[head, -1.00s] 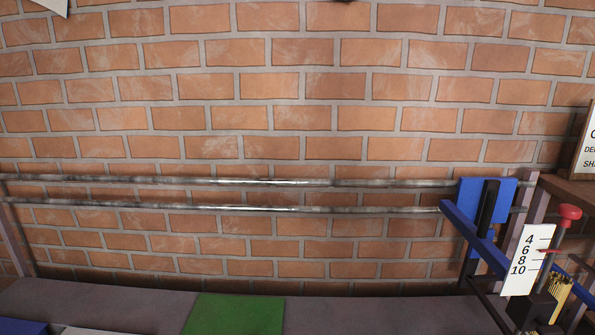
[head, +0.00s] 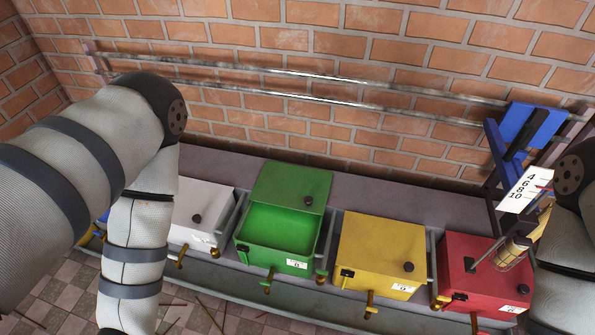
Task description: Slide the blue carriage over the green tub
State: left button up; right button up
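The blue carriage (head: 527,124) sits at the right end of two long metal rails along the brick wall. A blue arm, a white scale card (head: 526,189) and a wire-caged part (head: 513,252) are by it, above the red tub (head: 481,285). The green tub (head: 268,257) stands left of centre in the row, well to the left of the carriage. Its lid (head: 290,186) is at the back and the tub's inside shows open. My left arm comes in from the left and bends down out of the picture. My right arm shows at the right edge. Neither gripper is visible.
A yellow tub (head: 380,250) stands between the green and red tubs. A white tub (head: 203,203) is left of the green one, and a blue tub is mostly hidden behind my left arm. The metal rails (head: 340,85) look clear left of the carriage.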

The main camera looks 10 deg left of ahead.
aim_at(522, 125)
jog(key=z, duration=1.45)
